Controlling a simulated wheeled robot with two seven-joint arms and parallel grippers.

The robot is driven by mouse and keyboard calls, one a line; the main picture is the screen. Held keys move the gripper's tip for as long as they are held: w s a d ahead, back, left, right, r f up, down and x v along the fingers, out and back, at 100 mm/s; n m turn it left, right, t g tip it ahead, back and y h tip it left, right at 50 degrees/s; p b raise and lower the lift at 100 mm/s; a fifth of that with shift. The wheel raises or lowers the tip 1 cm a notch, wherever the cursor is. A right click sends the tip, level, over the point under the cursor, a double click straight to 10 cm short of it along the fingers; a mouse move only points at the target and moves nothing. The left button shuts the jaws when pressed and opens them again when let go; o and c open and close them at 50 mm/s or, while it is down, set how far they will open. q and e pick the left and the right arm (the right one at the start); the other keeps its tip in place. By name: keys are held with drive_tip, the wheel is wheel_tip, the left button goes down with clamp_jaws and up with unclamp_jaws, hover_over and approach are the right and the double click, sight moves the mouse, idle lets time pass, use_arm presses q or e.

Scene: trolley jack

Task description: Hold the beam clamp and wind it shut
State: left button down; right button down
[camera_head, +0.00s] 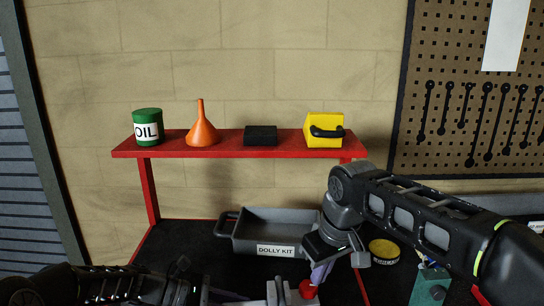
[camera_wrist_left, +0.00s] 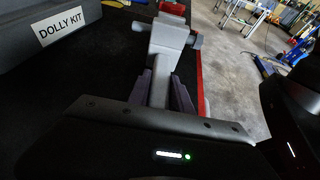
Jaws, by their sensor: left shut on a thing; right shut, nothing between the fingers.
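The beam clamp (camera_head: 281,292) is a light grey metal piece at the bottom centre of the head view, cut off by the picture edge. A red round knob (camera_head: 308,288) sits at its right side. My left gripper (camera_wrist_left: 160,92) is shut on the clamp; its purple fingers lie on both sides of the grey bar (camera_wrist_left: 162,64) in the left wrist view. My right gripper (camera_head: 319,274) is shut and empty, pointing down with its purple fingertips just above or at the red knob. I cannot tell whether they touch it.
A grey tray labelled DOLLY KIT (camera_head: 277,228) stands behind the clamp. A yellow-topped round tin (camera_head: 384,250) and a teal block (camera_head: 430,284) lie to the right. A red shelf (camera_head: 227,149) holds an oil can, funnel, black box and yellow case.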

use_arm(q)
drive_tip(key=c, duration=1.1)
unclamp_jaws()
drive_tip(key=shift+a, duration=0.15)
drive_tip(key=v, duration=1.1)
drive_tip(key=shift+w, duration=0.1)
drive_tip(key=shift+a+r, duration=0.2)
drive_tip(key=shift+a, duration=0.2)
